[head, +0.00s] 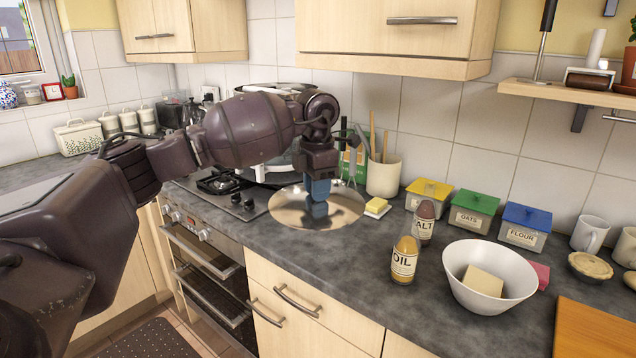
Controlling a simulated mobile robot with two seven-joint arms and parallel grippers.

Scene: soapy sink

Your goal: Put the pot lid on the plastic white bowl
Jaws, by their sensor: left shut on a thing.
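The pot lid (286,211) is a wide, shiny, round disc. It lies level at or just above the counter beside the hob; I cannot tell whether it touches the surface. My left gripper (319,196) points down at the middle of the lid and is shut on it, with the grasped part hidden by the blue fingers. The plastic white bowl (456,262) stands upright on the counter at the right front, well apart from the lid. A pale yellow block (482,281) sits inside the bowl. My right gripper is not in view.
An oil bottle (404,260) and a salt shaker (424,220) stand between lid and bowl. A butter dish (376,207) and utensil pot (383,177) are right of the lid. Coloured-lid tins (473,216) line the back. A wooden board (595,330) is at the right.

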